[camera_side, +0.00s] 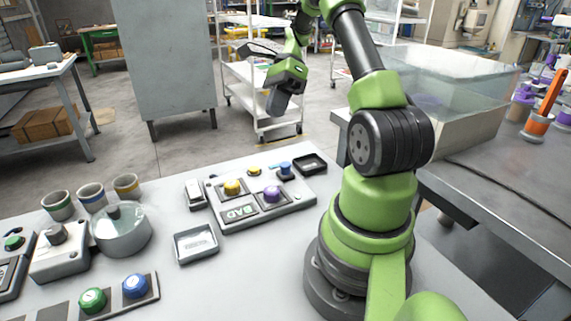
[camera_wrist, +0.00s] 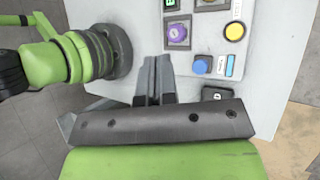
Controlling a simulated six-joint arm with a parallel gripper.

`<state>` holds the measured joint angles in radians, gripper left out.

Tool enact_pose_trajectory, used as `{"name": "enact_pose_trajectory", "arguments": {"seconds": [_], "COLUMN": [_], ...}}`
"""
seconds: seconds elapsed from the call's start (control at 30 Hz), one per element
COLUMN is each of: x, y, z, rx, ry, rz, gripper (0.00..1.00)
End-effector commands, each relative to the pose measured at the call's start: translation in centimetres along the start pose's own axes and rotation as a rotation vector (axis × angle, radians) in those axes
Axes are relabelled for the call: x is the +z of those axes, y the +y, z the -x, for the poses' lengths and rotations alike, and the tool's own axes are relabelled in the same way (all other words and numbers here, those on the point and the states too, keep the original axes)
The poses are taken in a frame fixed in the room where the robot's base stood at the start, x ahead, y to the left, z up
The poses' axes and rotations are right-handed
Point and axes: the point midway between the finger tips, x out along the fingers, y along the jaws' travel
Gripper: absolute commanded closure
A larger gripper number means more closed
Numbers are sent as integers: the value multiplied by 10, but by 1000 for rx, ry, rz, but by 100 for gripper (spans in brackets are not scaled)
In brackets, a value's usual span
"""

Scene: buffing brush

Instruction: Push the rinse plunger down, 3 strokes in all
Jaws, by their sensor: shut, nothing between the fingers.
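A blue round plunger cap (camera_side: 285,167) stands on a dark base at the far right end of the grey control panel (camera_side: 297,203). The same blue cap (camera_wrist: 201,66) shows in the wrist view, beside a small light-blue label (camera_wrist: 230,66). The label's lettering is too small to read, so I cannot confirm it names the rinse plunger. My gripper (camera_side: 274,106) is shut and empty, raised well above the table beyond the panel in the side view. In the wrist view its fingertips (camera_wrist: 154,68) are left of the blue cap, not touching it.
The panel also carries a yellow button (camera_side: 232,187), a purple knob (camera_side: 272,194) and a green display (camera_side: 238,212). A light tray (camera_side: 195,243) and a lidded pot (camera_side: 122,230) stand to the left.

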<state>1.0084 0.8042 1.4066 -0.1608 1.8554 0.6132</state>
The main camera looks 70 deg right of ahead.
Motion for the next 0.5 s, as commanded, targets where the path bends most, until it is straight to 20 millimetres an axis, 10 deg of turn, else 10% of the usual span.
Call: {"name": "enact_pose_trajectory", "arguments": {"seconds": [0.5], "x": [-27], "y": [-10], "z": [-4], "rx": [32], "ry": [-82], "rz": [-148], "gripper": [100]}}
